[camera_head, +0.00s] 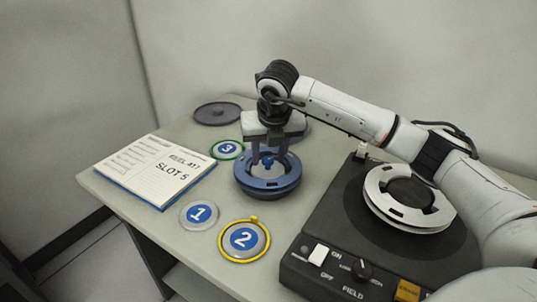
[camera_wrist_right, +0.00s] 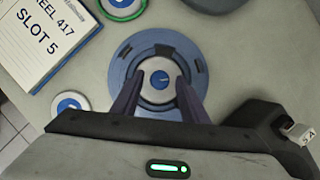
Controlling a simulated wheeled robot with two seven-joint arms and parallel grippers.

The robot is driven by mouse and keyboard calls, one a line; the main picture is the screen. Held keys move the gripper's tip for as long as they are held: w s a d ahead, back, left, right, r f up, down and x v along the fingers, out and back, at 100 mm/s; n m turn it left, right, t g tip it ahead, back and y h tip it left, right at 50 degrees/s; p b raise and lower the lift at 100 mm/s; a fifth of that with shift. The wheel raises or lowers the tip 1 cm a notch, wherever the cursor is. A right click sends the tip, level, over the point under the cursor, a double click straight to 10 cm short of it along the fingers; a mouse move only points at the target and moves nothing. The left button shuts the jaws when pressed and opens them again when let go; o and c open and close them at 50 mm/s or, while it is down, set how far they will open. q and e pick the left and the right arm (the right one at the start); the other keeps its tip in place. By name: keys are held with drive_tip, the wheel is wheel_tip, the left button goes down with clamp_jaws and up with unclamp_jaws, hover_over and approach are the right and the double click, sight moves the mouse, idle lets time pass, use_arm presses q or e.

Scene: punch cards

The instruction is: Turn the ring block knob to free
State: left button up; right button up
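The blue ring block (camera_head: 267,187) sits on the table beneath my right gripper. In the right wrist view the ring block (camera_wrist_right: 122,75) surrounds a pale round knob (camera_wrist_right: 160,79) with a small blue mark at its middle. My right gripper (camera_head: 269,157) points down over the ring block. Its two dark fingers are spread apart, one on each side of the knob, with a gap showing between them and the knob in the right wrist view (camera_wrist_right: 159,84). I cannot tell their exact height. No lettering on the knob is readable. My left gripper is not in view.
A notebook (camera_head: 155,170) reading "REEL 417 SLOT 5" lies left. Numbered discs one (camera_head: 199,213), two (camera_head: 244,240) and three (camera_head: 227,149) lie around the ring block. A dark disc (camera_head: 217,113) lies behind. A black device (camera_head: 335,225) carrying a white ring (camera_head: 384,205) stands right.

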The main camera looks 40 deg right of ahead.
drive_tip(key=c, duration=0.9)
drive_tip(key=shift+o, duration=0.2)
